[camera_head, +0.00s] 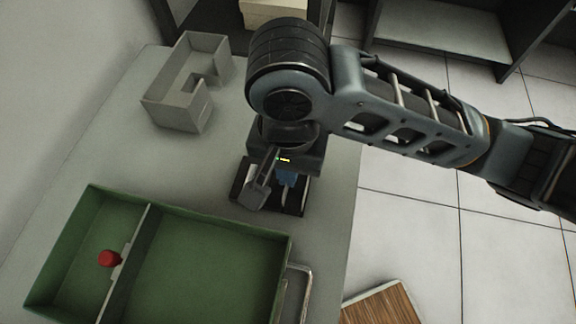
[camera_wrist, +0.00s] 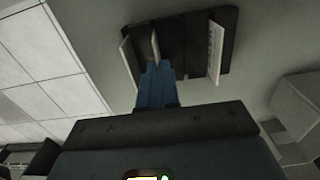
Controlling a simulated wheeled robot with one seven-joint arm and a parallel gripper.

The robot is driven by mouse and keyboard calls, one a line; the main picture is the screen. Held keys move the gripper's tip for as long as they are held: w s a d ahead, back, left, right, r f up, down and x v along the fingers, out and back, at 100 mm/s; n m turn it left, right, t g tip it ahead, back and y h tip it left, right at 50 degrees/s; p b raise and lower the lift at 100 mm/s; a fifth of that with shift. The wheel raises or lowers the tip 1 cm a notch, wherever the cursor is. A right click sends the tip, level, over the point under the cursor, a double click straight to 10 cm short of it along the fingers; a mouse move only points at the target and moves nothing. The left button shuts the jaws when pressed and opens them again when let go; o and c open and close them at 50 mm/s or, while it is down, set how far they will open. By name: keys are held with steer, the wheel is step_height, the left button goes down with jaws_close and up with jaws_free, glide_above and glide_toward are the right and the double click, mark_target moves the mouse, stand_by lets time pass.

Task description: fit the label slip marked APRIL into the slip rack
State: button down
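The slip rack is a dark flat block (camera_head: 240,196) on the table, partly hidden under my gripper (camera_head: 287,184). In the wrist view the rack (camera_wrist: 183,38) bears two upright pale slips, one at the left (camera_wrist: 130,62) and one with print at the right (camera_wrist: 215,52). My gripper (camera_wrist: 155,66) has its blue fingers close together. A thin pale label slip (camera_wrist: 155,44) stands edge-on between the fingertips, over the rack. Its marking cannot be read, and I cannot tell whether its lower edge is seated in the rack.
A green tray (camera_head: 200,225) with a divider and a red knob (camera_head: 109,258) lies in front on the table. A grey open-walled holder (camera_head: 178,112) stands at the back left. A wire handle (camera_head: 303,285) is beside the tray. The table's right edge is close to the rack.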

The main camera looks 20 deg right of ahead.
steer(key=c, duration=1.3)
jaws_free()
steer(key=shift+r, duration=0.1)
step_height(320, 180, up, 8)
steer(key=shift+f+p, duration=0.15)
steer(key=shift+p, duration=1)
